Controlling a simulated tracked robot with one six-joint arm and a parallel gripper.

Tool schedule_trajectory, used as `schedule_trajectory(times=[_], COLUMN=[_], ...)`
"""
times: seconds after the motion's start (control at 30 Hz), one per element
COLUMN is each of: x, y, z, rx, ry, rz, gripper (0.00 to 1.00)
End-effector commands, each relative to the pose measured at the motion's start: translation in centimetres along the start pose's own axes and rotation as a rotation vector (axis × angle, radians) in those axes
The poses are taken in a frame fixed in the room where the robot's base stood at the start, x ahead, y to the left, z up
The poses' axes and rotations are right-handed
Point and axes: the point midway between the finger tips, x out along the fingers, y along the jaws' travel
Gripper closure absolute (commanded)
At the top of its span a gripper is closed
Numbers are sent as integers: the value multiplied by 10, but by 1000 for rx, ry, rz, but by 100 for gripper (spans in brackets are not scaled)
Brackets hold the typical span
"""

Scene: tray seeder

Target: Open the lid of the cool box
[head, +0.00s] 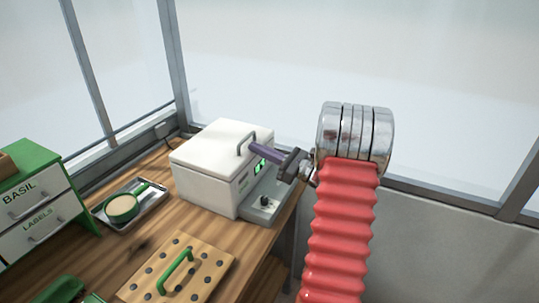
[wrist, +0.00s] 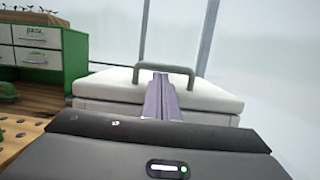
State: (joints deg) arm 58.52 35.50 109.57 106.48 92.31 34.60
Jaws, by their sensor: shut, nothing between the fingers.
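The cool box (head: 203,187) is a white box on the wooden bench, with a small green display on its front. Its white lid (head: 218,140) lies closed on top and has a grey bar handle (head: 245,143) near its right edge. The lid (wrist: 105,83) and its handle (wrist: 150,69) also show in the wrist view. My gripper (head: 254,147) is shut and empty, its purple fingers pointing at the handle. In the wrist view the fingertips (wrist: 160,76) overlap the space under the handle bar. I cannot tell whether they touch the handle.
A perforated wooden board with a green handle (head: 176,270) lies at the bench front. A metal tray (head: 150,197) holds a green-rimmed sieve (head: 121,207). A green drawer unit (head: 58,190) stands at left. Windows rise behind the bench.

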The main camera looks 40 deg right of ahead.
Motion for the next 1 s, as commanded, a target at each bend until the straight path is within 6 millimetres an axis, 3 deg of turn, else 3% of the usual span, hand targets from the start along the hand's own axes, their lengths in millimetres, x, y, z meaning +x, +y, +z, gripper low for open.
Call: schedule_trajectory(times=[0.2, 1.0], x=[10, 8], y=[0, -4], z=[0, 13], rx=[0, -4], ry=[0, 47], rz=[-1, -13], gripper=[100, 100])
